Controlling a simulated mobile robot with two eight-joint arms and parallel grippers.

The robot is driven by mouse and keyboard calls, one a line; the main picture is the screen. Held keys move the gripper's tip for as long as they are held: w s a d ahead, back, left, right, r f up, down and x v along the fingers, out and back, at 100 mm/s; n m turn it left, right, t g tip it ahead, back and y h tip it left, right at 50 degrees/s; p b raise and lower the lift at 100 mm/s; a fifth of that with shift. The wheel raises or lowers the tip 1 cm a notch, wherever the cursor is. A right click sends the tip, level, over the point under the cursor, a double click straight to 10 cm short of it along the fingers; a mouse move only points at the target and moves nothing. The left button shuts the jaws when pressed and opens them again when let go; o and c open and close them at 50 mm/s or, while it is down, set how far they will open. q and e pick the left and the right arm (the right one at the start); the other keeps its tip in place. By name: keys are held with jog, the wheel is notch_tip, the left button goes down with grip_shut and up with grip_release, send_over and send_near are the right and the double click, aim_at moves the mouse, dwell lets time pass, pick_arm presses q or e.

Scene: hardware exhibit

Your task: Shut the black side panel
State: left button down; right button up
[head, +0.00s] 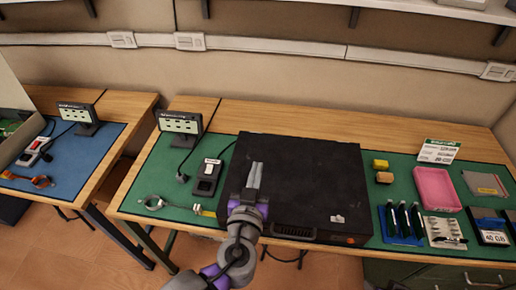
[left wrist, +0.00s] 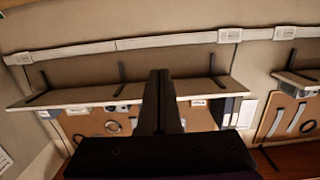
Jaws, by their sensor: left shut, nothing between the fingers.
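The black side panel (head: 310,175) is the broad flat top of a black case that lies on the green mat of the middle workbench. It looks level and flush with the case; I cannot tell whether a small gap is left at its edges. My left gripper (head: 255,172) is shut and empty, over the panel's left front part in the head view. Whether it touches the panel is unclear. In the left wrist view the closed fingers (left wrist: 160,100) point toward the wall, and the panel is not seen there. My right gripper is not in view.
Left of the case are a small display (head: 181,125), a black device (head: 207,177) and a wrist strap (head: 153,203). Right of it are yellow blocks (head: 382,171), a pink tray (head: 435,188) and several small parts. A wall shelf (left wrist: 75,97) shows in the left wrist view.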

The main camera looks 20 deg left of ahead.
pick_arm(q)
jog(key=s+f+b, duration=0.2)
jog(key=f+b, duration=0.2)
jog(key=f, duration=0.3)
jog(key=s+d+f+b, duration=0.1)
jog(key=s+f+b, duration=0.1)
jog(key=f+b, duration=0.3)
jog(key=shift+s+d+f+t, duration=0.15)
jog(key=shift+s+f+t, duration=0.2)
jog(key=shift+f, duration=1.4)
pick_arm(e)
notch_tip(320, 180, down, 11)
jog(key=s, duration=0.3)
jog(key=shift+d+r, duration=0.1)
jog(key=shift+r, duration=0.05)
